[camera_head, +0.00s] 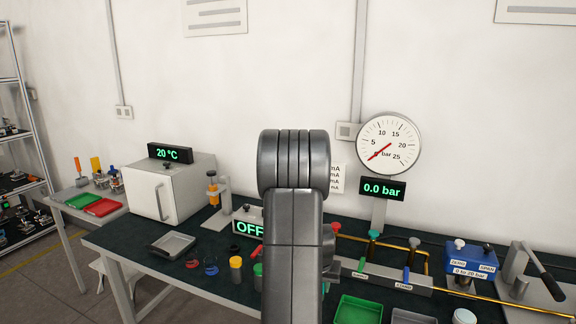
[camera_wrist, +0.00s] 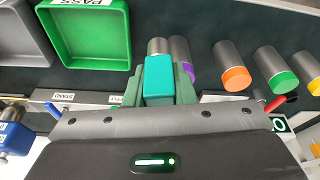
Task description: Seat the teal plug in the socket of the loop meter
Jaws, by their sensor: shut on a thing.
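The teal plug (camera_wrist: 158,78), with a bare metal end (camera_wrist: 158,46), is between the green fingers of my gripper (camera_wrist: 158,92) in the wrist view. My gripper is shut on it, and the metal end points away from the wrist. In the head view my own arm hides the gripper and the plug. A display reading OFF (camera_head: 248,227), probably the loop meter, stands just left of my arm, partly covered by it. Part of a green-lit display (camera_wrist: 278,124) shows at the right edge of the wrist view. I cannot make out the socket.
Metal cylinders with purple (camera_wrist: 182,56), orange (camera_wrist: 235,76), green (camera_wrist: 283,83) and yellow bands stand near the plug. A green tray marked PASS (camera_wrist: 84,66) lies left in the wrist view. The head view shows a valve manifold (camera_head: 385,275) and blue box (camera_head: 472,262) at right.

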